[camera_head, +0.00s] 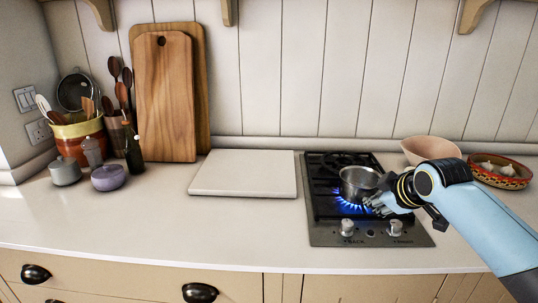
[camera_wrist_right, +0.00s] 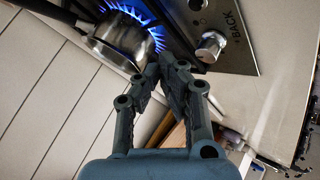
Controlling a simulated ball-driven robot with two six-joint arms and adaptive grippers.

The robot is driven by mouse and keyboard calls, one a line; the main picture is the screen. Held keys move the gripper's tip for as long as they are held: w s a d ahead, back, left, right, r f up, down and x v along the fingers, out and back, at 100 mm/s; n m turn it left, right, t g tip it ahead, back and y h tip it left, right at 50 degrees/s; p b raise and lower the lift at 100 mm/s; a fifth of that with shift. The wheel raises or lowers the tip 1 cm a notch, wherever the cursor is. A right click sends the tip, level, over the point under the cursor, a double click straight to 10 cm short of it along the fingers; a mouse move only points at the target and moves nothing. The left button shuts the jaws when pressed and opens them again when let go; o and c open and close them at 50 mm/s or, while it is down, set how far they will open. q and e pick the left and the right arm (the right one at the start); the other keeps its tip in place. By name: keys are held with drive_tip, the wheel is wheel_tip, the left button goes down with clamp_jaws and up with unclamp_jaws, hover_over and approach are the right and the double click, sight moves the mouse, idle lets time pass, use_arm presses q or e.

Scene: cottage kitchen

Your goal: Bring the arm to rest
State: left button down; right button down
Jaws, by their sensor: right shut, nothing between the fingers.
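My right arm comes in from the right in the head view. Its gripper (camera_head: 376,204) is shut and empty, over the front part of the gas hob (camera_head: 325,236). A small metal saucepan (camera_head: 358,181) sits on a burner with a blue flame (camera_head: 346,207). The gripper looks close in front of the pan; I cannot tell whether they touch. In the right wrist view the shut fingers (camera_wrist_right: 162,68) point toward the hob, with the pan (camera_wrist_right: 118,42) at upper left and a knob (camera_wrist_right: 211,45) labelled BACK at upper right. My left gripper is not in view.
A pinkish bowl (camera_head: 430,148) and a patterned dish (camera_head: 500,176) with pale bulbs stand right of the hob, behind my arm. A pale board (camera_head: 244,173) lies left of the hob. Wooden boards (camera_head: 165,105) lean on the wall. The front left counter (camera_head: 150,225) is clear.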

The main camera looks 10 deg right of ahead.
drive_tip(key=shift+m+g, duration=0.5)
drive_tip(key=shift+g, duration=0.1)
drive_tip(key=s+a, duration=0.1)
drive_tip(key=s, duration=0.1)
drive_tip(key=s+f, duration=0.1)
drive_tip(key=s, duration=0.1)
drive_tip(key=s+a+f, duration=0.1)
drive_tip(key=s, duration=0.1)
drive_tip(key=shift+s+a+f, duration=0.1)
drive_tip(key=shift+s+a, duration=0.1)
drive_tip(key=shift+a, duration=0.15)
drive_tip(key=s+a+r+m+g, duration=0.2)
drive_tip(key=s+a+m, duration=0.1)
drive_tip(key=s, duration=1.1)
drive_tip(key=s+a+r+m+g, duration=0.2)
drive_tip(key=s+m, duration=0.2)
drive_tip(key=s, duration=1)
wheel_tip(320, 180, down, 32)
drive_tip(key=s+d+g+b, duration=0.1)
drive_tip(key=d+g+b, duration=0.1)
drive_tip(key=b, duration=0.6)
drive_tip(key=s+f+b, duration=0.4)
drive_tip(key=s+f, duration=0.6)
drive_tip(key=f, duration=0.3)
drive_tip(key=s+d+f+g+b, duration=0.1)
drive_tip(key=s+f+b, duration=0.3)
drive_tip(key=s+f, duration=0.6)
wheel_tip(320, 180, down, 4)
drive_tip(key=shift+d, duration=0.2)
